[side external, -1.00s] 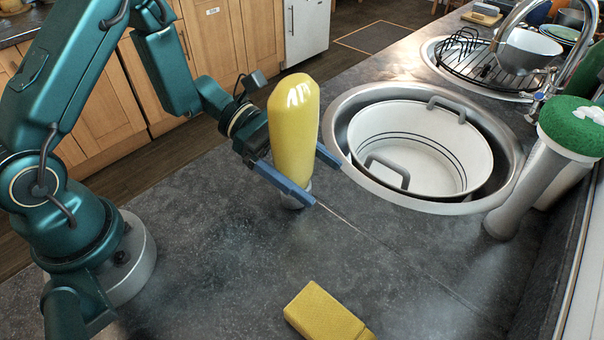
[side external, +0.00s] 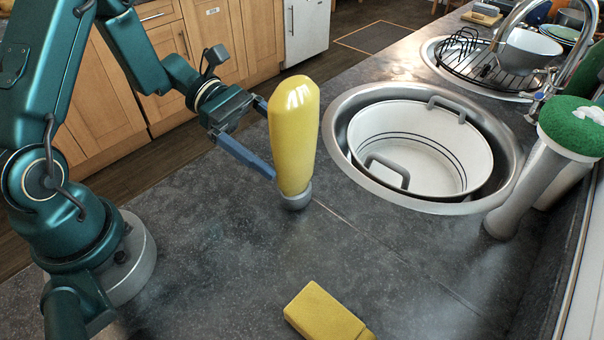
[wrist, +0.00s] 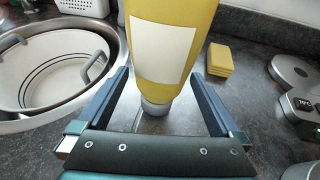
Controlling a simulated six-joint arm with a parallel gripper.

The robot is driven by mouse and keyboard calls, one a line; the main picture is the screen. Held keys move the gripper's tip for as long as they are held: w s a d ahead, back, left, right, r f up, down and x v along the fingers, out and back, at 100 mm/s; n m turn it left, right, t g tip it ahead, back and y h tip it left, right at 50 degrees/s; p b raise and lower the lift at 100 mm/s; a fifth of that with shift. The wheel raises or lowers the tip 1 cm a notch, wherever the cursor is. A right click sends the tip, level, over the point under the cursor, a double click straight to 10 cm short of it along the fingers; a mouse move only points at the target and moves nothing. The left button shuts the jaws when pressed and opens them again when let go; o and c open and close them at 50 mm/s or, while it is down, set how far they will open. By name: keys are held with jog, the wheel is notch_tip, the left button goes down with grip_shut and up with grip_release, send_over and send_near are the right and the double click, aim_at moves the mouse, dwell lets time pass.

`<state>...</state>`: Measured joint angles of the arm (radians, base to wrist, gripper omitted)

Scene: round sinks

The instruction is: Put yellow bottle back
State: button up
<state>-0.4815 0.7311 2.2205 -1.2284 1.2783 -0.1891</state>
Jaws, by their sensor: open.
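The yellow bottle (side external: 294,135) stands upright on the dark counter, its grey cap end (side external: 296,197) down and its rounded end up. In the wrist view the bottle (wrist: 170,45) shows a blank white label, and its top is cut off. My gripper (side external: 268,143) is open, just to the left of the bottle in the side view. One blue finger shows in front; the far fingertip is hidden behind the bottle. In the wrist view both fingers (wrist: 160,74) are spread wide, one on each side of the bottle, with visible gaps.
A round sink (side external: 343,158) holding a white pot (side external: 425,130) lies right of the bottle. A grey stand with a green top (side external: 575,125) is at the right. A yellow sponge-like block (side external: 325,312) lies at the front. Open counter surrounds the bottle's front side.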

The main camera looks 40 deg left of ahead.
jog(key=shift+v, duration=2.65)
jog(key=s+r+m+t+y, duration=0.1)
jog(key=s+r+m+y, duration=0.2)
jog(key=m, duration=0.7)
jog(key=s+r+m+t+y, duration=0.1)
jog(key=s+r+m+y, duration=0.2)
jog(key=s+m+y, duration=0.5)
jog(key=m+y, duration=0.2)
jog(key=shift+s+d+t+y, duration=0.2)
jog(key=shift+s+t+y, duration=0.1)
jog(key=shift+y, duration=0.1)
